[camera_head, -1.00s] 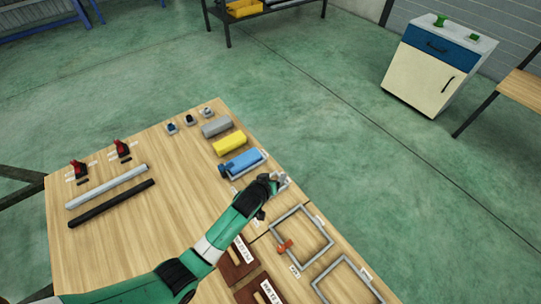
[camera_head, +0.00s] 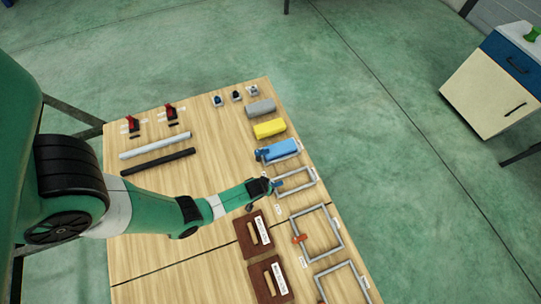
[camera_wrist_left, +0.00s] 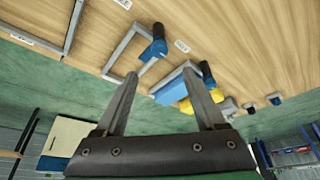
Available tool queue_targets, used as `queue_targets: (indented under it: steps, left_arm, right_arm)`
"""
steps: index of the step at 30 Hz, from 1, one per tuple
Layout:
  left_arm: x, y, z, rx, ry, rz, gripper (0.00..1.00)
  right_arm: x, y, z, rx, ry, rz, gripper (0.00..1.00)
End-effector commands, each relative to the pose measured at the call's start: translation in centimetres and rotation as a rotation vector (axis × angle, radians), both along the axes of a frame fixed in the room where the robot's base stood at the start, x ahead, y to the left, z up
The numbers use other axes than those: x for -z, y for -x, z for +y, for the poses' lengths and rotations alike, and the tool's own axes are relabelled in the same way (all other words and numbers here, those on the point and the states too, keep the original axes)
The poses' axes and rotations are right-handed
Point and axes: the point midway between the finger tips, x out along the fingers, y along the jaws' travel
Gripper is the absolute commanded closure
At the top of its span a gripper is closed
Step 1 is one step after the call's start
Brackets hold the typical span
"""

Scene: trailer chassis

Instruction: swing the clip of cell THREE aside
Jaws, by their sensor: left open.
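Grey rectangular cell frames lie along the table's right edge. The nearest to my left gripper (camera_head: 272,186) is an empty frame (camera_head: 314,171) with a blue clip (camera_head: 279,184) at its left side. In the left wrist view this clip (camera_wrist_left: 153,50) stands at the side of the frame (camera_wrist_left: 114,54). The frame beyond holds a blue block (camera_head: 283,147) with a blue clip (camera_head: 261,155). The nearer frame (camera_head: 337,229) has an orange clip (camera_head: 299,239). My left gripper (camera_wrist_left: 160,72) is open and empty, above the table edge. The labels are too small to read, so cell THREE cannot be told.
A yellow block (camera_head: 270,128) and a grey block (camera_head: 261,107) lie farther back. Two brown plates (camera_head: 243,240) with wooden handles sit left of the frames. A grey bar (camera_head: 155,145) and a black bar (camera_head: 158,161) lie at left. The middle of the tabletop is clear.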

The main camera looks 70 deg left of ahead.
Motion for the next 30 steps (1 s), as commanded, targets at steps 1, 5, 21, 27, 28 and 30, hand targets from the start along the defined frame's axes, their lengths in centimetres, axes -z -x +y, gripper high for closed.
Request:
queue_targets:
  steps: [1, 5, 21, 27, 28, 30]
  left_arm:
    - [1.0, -0.1, 0.2, 0.0, 0.0, 0.001, 0.28]
    - [3.5, -0.7, 0.8, -0.001, 0.0, 0.001, 0.28]
    - [10.4, -2.8, 3.2, 0.001, 0.0, 0.0, 0.28]
    - [10.3, -2.8, 3.2, 0.001, 0.0, 0.0, 0.28]
    - [10.3, -2.8, 3.2, 0.001, 0.0, 0.0, 0.3]
    - [10.3, -2.8, 3.2, 0.001, 0.0, 0.0, 0.43]
  right_arm:
    - [0.9, 0.0, 0.0, 0.0, 0.0, 0.0, 0.5]
    - [3.0, 0.0, 0.0, 0.0, 0.0, 0.0, 0.5]
    - [9.1, 0.0, 0.0, 0.0, 0.0, 0.0, 0.5]
    - [9.0, 0.0, 0.0, 0.0, 0.0, 0.0, 0.5]
    - [9.0, 0.0, 0.0, 0.0, 0.0, 0.0, 0.5]
    - [9.0, 0.0, 0.0, 0.0, 0.0, 0.0, 0.5]
